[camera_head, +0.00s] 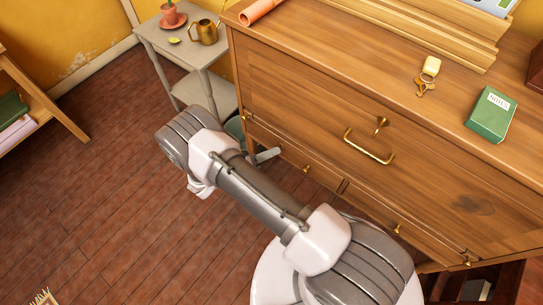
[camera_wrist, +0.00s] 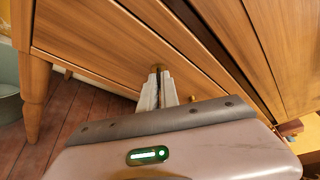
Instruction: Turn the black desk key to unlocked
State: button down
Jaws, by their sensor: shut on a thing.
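The wooden desk (camera_head: 300,110) fills the right of the head view. In the wrist view, my gripper (camera_wrist: 158,88) is against its front, with the pale fingers close together. A small dark thing with brass-coloured edges (camera_wrist: 157,69) shows between the fingertips; it looks like the black desk key, mostly hidden by the fingers. Its turn angle cannot be told. In the head view, my gripper (camera_head: 268,155) is at the lower left of the desk front, and the thing it holds is hidden there. A brass key (camera_head: 382,122) shows above the big drawer handle.
A brass handle (camera_head: 369,148) and small knobs (camera_head: 307,168) stick out of the desk front. A grey side table (camera_head: 185,50) stands behind left.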

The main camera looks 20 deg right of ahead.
jog(key=shift+w+f+n+h+b, duration=0.15)
jog(key=shift+n+h, duration=0.5)
jog(key=shift+n, duration=0.85)
jog(key=shift+s+f+n+h+b, duration=0.15)
jog(key=shift+n+h, duration=0.5)
jog(key=shift+n, duration=0.85)
jog(key=shift+w, duration=0.1)
jog(key=c, duration=1.6)
grip_release()
jog(key=shift+a, duration=0.15)
jog(key=v, duration=1.7)
jog(key=shift+a+g, duration=0.2)
jog(key=shift+g, duration=0.1)
jog(key=shift+w, duration=0.1)
